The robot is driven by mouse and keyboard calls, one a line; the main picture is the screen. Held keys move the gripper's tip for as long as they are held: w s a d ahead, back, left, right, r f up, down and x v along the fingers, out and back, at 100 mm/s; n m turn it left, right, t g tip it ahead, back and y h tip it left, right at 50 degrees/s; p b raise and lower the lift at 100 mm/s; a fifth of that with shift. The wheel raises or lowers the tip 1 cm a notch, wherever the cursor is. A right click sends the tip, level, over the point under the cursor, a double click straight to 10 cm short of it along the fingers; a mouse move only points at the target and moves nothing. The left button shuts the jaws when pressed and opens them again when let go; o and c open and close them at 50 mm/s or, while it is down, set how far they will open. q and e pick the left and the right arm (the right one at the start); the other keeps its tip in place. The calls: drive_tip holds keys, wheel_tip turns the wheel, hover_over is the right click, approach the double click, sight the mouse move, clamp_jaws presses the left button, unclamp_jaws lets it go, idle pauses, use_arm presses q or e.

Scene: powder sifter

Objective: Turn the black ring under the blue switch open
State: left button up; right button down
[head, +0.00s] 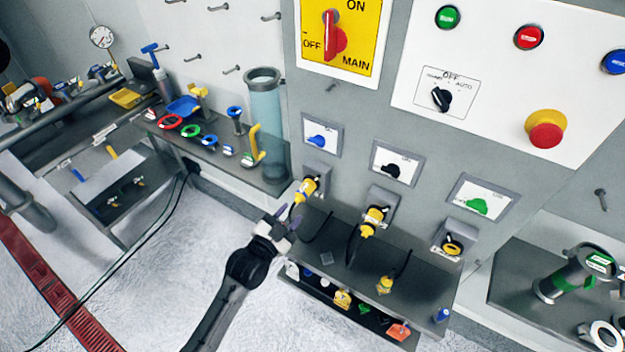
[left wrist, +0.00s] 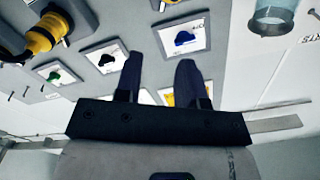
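The blue switch (head: 318,140) sits on a small white plate on the grey wall panel, and also shows in the left wrist view (left wrist: 185,38). Below it, a yellow plug (head: 304,190) sits in a grey socket. A dark ring (head: 313,179) seems to be around the plug near the socket; its exact turn is too small to tell. My left gripper (head: 285,222) is just below and left of this plug, apparently apart from it. In the left wrist view its fingers (left wrist: 158,78) are apart with nothing between them. My right gripper is not in view.
Beside it are a black switch (head: 391,166) above another yellow plug (head: 373,220) and a green switch (head: 476,206). A dark shelf (head: 420,280) juts out below, with black cables. A clear cylinder (head: 265,110) stands left. Open floor lies at lower left.

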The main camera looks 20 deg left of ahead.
sight(318, 178)
use_arm(q)
drive_tip(key=w, duration=0.4)
drive_tip(key=w+d, duration=0.1)
drive_tip(key=w, duration=0.4)
drive_tip(key=w+d, duration=0.1)
drive_tip(key=w, duration=0.3)
drive_tip(key=shift+w, duration=0.3)
drive_tip(key=shift+c, duration=0.5)
clamp_jaws()
